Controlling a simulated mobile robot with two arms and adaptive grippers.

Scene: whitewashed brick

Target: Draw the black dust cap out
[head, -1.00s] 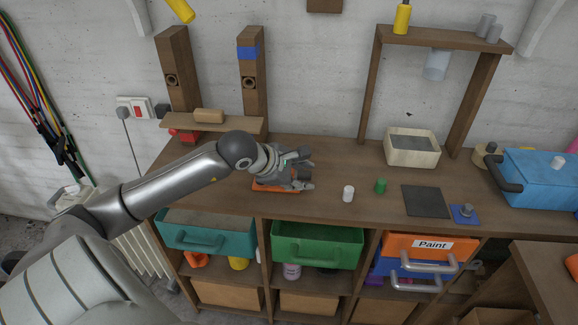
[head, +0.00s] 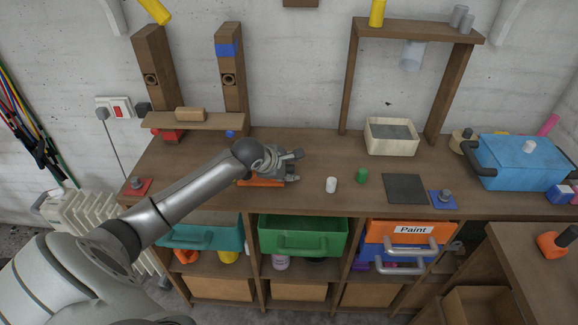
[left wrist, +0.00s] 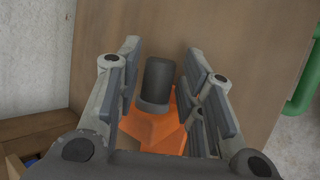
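A black dust cap (left wrist: 157,82), a dark rounded cylinder, sits at the orange part (left wrist: 158,133) in the left wrist view. My left gripper (left wrist: 165,82) is open, with one finger on each side of the cap and visible gaps between. In the head view, my left gripper (head: 296,166) is low over the bench, and the orange part (head: 262,183) shows just below it. The cap is hidden there behind the gripper. My right gripper is not in view.
A white cylinder (head: 331,185) and a green cylinder (head: 361,176) stand right of the gripper, near a dark mat (head: 405,188). A wooden post (head: 232,80) and shelf (head: 192,121) rise behind the arm. Another orange object with a black part (head: 555,242) lies far right.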

